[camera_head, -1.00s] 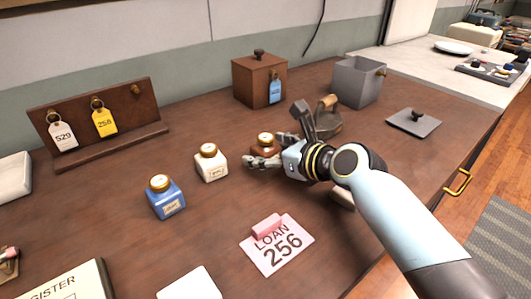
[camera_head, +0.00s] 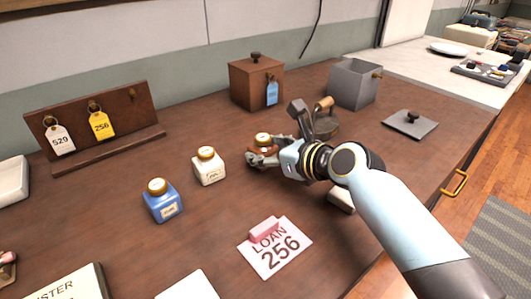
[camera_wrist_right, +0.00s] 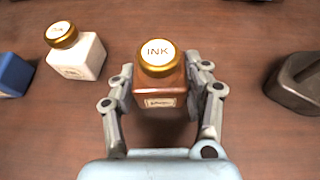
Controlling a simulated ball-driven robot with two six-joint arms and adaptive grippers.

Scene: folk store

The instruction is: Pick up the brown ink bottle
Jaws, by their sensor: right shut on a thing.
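The brown ink bottle (camera_head: 263,141) has a gold cap and stands on the brown counter, partly hidden by my gripper in the head view. In the right wrist view the brown ink bottle (camera_wrist_right: 158,84) sits upright between my fingers, its white "INK" cap label facing the camera. My right gripper (camera_head: 266,155) is shut on it, with one finger on each side of the body, as the right wrist view shows (camera_wrist_right: 160,85). I cannot tell any gap between the bottle and the counter. My left gripper is not in view.
A white ink bottle (camera_head: 208,166) and a blue ink bottle (camera_head: 162,201) stand to the left. A flat iron (camera_head: 325,122) is close behind my right gripper. A wooden box (camera_head: 250,84) and a grey bin (camera_head: 353,84) stand at the back. A loan card (camera_head: 276,250) lies in front.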

